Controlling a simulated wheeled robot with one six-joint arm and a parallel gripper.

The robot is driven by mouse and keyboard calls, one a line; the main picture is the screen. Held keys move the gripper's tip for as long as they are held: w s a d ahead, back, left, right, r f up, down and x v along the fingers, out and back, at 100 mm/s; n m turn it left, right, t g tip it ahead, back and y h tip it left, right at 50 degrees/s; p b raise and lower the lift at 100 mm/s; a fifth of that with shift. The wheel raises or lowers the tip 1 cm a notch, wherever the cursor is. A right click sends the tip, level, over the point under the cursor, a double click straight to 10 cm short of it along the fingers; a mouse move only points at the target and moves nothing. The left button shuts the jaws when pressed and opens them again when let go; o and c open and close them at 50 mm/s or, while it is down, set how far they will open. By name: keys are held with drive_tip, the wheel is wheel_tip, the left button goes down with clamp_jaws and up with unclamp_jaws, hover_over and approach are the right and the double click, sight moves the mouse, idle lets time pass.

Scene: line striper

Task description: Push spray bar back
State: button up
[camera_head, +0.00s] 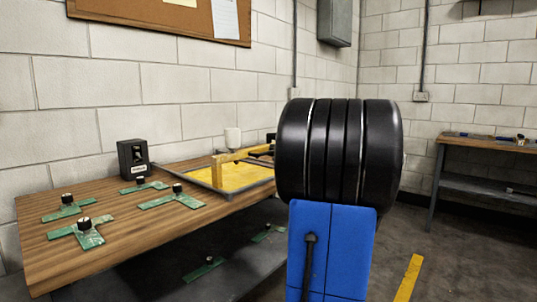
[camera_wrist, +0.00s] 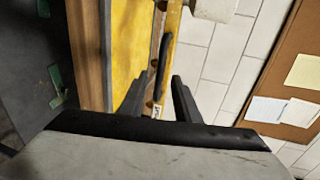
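A yellow beam (camera_head: 238,155), which looks like the spray bar, stands over a grey-rimmed tray with a yellow bed (camera_head: 245,177) at the far end of the wooden bench. In the wrist view the beam (camera_wrist: 173,32) runs up beside the yellow bed (camera_wrist: 126,45), with a dark rod (camera_wrist: 163,66) along it. My gripper (camera_wrist: 157,80) is open, its two dark fingers apart on either side of the rod's lower end. Nothing is visibly clamped; I cannot tell whether a finger touches. In the head view my own arm hides most of the gripper.
The wooden bench (camera_head: 110,248) carries several green pieces with black knobs (camera_head: 85,232) and a black box (camera_head: 133,158). A white cup-like part (camera_head: 232,138) is behind the beam. The block wall is close behind. A second bench (camera_head: 487,147) stands at right; floor between is clear.

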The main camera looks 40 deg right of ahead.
sight(270, 152)
drive_tip(key=shift+x, duration=2.5)
clamp_jaws()
